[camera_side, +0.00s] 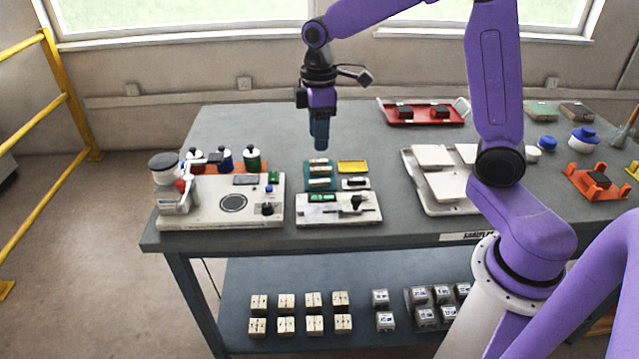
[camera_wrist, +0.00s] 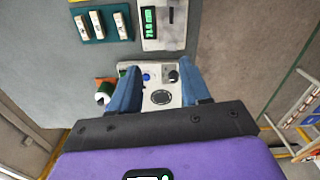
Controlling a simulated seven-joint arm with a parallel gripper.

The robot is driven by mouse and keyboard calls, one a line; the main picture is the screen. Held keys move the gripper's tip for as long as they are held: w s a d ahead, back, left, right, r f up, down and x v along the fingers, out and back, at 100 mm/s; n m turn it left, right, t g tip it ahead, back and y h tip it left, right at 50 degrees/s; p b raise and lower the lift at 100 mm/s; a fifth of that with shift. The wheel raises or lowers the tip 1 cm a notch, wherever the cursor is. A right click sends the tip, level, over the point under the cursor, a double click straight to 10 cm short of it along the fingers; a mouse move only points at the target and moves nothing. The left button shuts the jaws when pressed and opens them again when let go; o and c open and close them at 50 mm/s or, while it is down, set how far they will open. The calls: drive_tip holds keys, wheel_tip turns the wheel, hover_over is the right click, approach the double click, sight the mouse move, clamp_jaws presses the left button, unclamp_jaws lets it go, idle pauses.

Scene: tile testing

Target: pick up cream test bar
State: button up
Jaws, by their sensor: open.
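Several cream test bars lie in a row in a small teal tray (camera_side: 334,177) at the middle of the bench; one cream bar (camera_side: 320,172) is at its centre. In the wrist view the teal tray (camera_wrist: 108,27) is at the upper left, with cream bars (camera_wrist: 120,25) lying side by side, apart from one another. My gripper (camera_side: 320,146) points down above the back of the tray in the side view. In the wrist view my gripper (camera_wrist: 158,80) has its two blue fingers spread with nothing held between them. The tray is outside the space between the fingers.
A device with a green display (camera_side: 340,213) stands just in front of the tray. A larger white machine (camera_side: 185,216) is to the left, with bottles (camera_side: 252,160) behind it. A yellow tray (camera_side: 353,166) is close right. A white tray (camera_side: 410,170) with tiles lies farther right.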

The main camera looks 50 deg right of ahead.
hover_over(318, 181)
drive_tip(key=f, duration=0.1)
drive_tip(key=shift+m, duration=0.3)
wheel_tip(318, 181, down, 12)
drive_tip(key=shift+w+d, duration=0.1)
drive_tip(key=shift+w, duration=0.05)
drive_tip(key=shift+f, duration=2.85)
clamp_jaws()
